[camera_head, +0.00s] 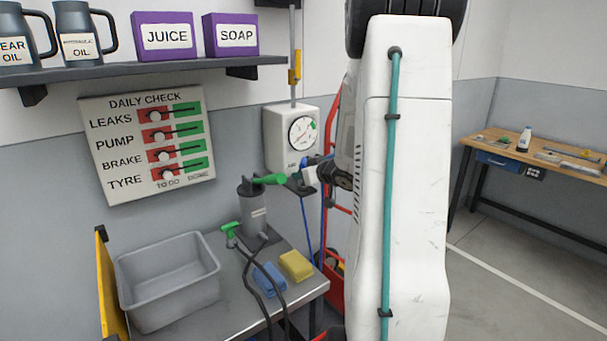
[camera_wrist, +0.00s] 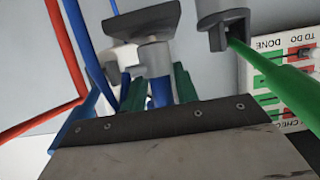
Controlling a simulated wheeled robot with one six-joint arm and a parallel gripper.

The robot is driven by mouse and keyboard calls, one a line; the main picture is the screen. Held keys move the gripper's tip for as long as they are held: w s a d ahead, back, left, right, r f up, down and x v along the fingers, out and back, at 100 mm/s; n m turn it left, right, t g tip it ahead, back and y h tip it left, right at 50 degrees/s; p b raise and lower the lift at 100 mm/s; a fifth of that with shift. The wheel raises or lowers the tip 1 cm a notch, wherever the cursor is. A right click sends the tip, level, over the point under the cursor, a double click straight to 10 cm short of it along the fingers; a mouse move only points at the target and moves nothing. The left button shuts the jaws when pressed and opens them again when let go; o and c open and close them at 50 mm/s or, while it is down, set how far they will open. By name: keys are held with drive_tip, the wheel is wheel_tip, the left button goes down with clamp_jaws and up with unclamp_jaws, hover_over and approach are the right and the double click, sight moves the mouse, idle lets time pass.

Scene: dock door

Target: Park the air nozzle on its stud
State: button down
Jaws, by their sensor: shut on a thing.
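My gripper (camera_head: 325,172) is shut on the blue air nozzle (camera_head: 318,160), just below and right of the white air gauge box (camera_head: 277,143). In the wrist view, the nozzle's blue part (camera_wrist: 160,90) shows between the green-edged fingers of my gripper (camera_wrist: 155,88). A dark bracket (camera_head: 299,187) sits under the box; in the wrist view a dark bracket (camera_wrist: 140,18) has a grey cylinder (camera_wrist: 156,60) against it, in line with the nozzle. I cannot tell whether the grey cylinder is the stud or part of the nozzle, or whether they touch.
A grey pump (camera_head: 252,207) with a green lever (camera_head: 268,180) stands close left of my gripper; the lever (camera_wrist: 275,80) also shows in the wrist view. A blue hose (camera_head: 304,220) hangs below the box. A red frame (camera_head: 329,235) stands behind. A grey tub (camera_head: 165,275) is on the bench.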

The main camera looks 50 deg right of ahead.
drive_tip(key=shift+f, duration=0.4)
drive_tip(key=c, duration=1.3)
unclamp_jaws()
drive_tip(key=shift+c, duration=0.2)
drive_tip(key=shift+s, duration=0.1)
drive_tip(key=v, duration=1)
drive_tip(key=shift+s, duration=0.4)
